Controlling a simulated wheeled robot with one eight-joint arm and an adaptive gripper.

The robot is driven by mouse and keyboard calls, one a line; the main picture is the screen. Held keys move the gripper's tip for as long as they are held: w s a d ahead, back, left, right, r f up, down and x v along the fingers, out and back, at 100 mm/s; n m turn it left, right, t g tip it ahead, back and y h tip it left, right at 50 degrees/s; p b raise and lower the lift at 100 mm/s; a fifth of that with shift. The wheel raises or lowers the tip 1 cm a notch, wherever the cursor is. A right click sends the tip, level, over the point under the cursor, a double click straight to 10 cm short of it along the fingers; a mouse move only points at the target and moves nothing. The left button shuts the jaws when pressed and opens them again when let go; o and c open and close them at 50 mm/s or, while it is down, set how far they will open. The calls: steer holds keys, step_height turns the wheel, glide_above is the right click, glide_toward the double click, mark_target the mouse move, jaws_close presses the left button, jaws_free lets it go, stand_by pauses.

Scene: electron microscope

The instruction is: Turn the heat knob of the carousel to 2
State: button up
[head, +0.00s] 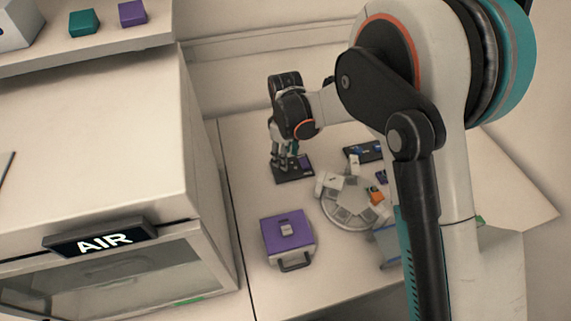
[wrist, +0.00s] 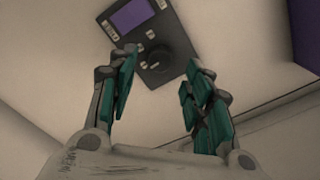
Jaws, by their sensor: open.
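The control panel (wrist: 146,40) is a dark slab with a purple screen and a few small light buttons. A round black knob (wrist: 156,58) sits on its lower part in the wrist view; its pointer and numbers are too small to read. In the head view the panel (head: 296,174) lies on the table below my gripper (head: 288,165), which hides part of it. In the wrist view my gripper (wrist: 160,98) is open and empty, with its teal fingers apart and pointing toward the knob. The carousel (head: 345,217), a round grey disc with several pieces on it, lies to the right.
A purple case (head: 287,238) with a handle sits in front of the panel. A small dark tray (head: 366,151) lies behind the carousel. The table's left part near the panel is clear.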

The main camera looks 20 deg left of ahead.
steer(key=shift+f+b, duration=0.4)
steer(key=shift+f, duration=1.4)
steer(key=c, duration=1.1)
